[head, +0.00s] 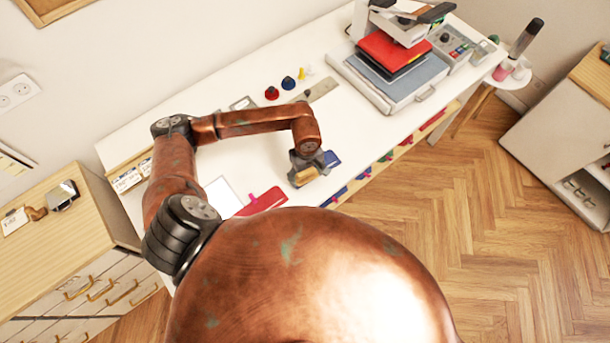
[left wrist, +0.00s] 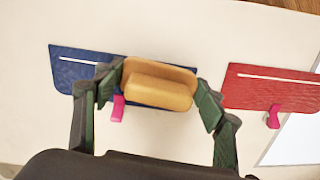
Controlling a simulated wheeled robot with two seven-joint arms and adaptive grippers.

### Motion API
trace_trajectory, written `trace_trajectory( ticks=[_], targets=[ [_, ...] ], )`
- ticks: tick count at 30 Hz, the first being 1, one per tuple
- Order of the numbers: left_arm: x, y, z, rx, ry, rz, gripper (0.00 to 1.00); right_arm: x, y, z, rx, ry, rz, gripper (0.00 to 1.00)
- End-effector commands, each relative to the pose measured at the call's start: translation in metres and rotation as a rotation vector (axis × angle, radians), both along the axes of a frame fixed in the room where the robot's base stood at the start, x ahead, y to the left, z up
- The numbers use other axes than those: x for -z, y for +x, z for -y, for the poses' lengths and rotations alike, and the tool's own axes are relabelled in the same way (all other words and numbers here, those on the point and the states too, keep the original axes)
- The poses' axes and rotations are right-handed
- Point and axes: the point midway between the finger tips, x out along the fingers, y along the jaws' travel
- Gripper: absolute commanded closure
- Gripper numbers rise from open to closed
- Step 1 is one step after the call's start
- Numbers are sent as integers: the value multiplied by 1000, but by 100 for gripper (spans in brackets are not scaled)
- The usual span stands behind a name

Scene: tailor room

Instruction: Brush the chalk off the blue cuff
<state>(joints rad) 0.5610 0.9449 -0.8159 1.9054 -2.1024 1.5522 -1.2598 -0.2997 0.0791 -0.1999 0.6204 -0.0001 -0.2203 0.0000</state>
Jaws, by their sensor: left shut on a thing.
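My left gripper (head: 306,170) is shut on a tan brush (left wrist: 158,84), held between its two fingers in the left wrist view. The blue cuff (left wrist: 72,72) lies flat on the white table, partly hidden behind the brush and fingers. A thin white chalk line (left wrist: 85,60) shows on its left part; the rest of the line is covered from sight. In the head view the blue cuff (head: 333,158) shows just right of the gripper. I cannot tell whether the brush touches the cuff. My right gripper is in neither view.
A red cuff (left wrist: 268,90) with a white line lies beside the blue one, near a white sheet (left wrist: 296,142). Pink tabs (left wrist: 118,108) stick out from the cuffs. A heat press (head: 395,65) and several small coloured knobs (head: 288,83) stand farther back on the table.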

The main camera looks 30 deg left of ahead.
Motion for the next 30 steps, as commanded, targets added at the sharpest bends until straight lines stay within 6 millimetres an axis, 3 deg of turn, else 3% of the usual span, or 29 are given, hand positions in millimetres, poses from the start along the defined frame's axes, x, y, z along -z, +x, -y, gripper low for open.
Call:
trace_trajectory(
  ticks=[5, 30],
  targets=[
    [4, 9, 6, 0, -1, 0, 61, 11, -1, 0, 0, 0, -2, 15],
    [1, 23, 13, 0, 0, -1, 61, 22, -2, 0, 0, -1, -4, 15]
  ],
)
